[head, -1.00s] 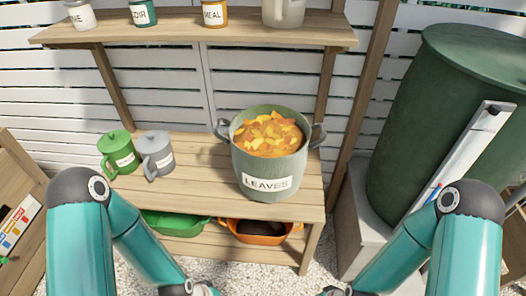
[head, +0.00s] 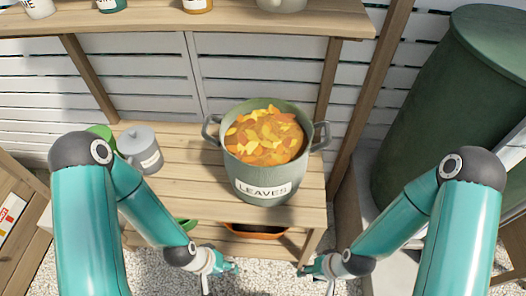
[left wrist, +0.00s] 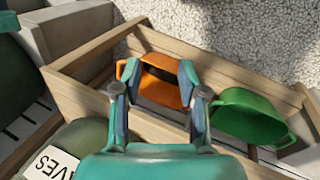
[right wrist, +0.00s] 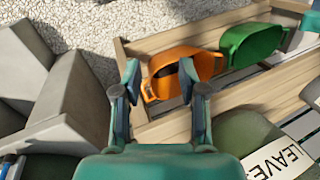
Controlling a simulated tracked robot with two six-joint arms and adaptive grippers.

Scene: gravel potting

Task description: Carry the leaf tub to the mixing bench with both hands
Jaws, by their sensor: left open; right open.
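The leaf tub (head: 262,172) is a grey-green pot with a LEAVES label, full of orange and yellow leaves. It stands upright on the wooden bench shelf, with a grey loop handle on each side. Part of it shows at the lower left of the left wrist view (left wrist: 85,140) and lower right of the right wrist view (right wrist: 245,130). My left gripper (head: 236,268) is open and empty, low in front of the shelf and left of the tub's middle. My right gripper (head: 304,271) is open and empty, low in front and to the right. Neither touches the tub.
A grey can (head: 141,150) and a partly hidden green can (head: 102,137) stand left of the tub. An orange bin (left wrist: 158,88) and a green bin (left wrist: 248,117) sit on the lower shelf. A dark green barrel (head: 450,110) stands right. Jars line the upper shelf (head: 230,22).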

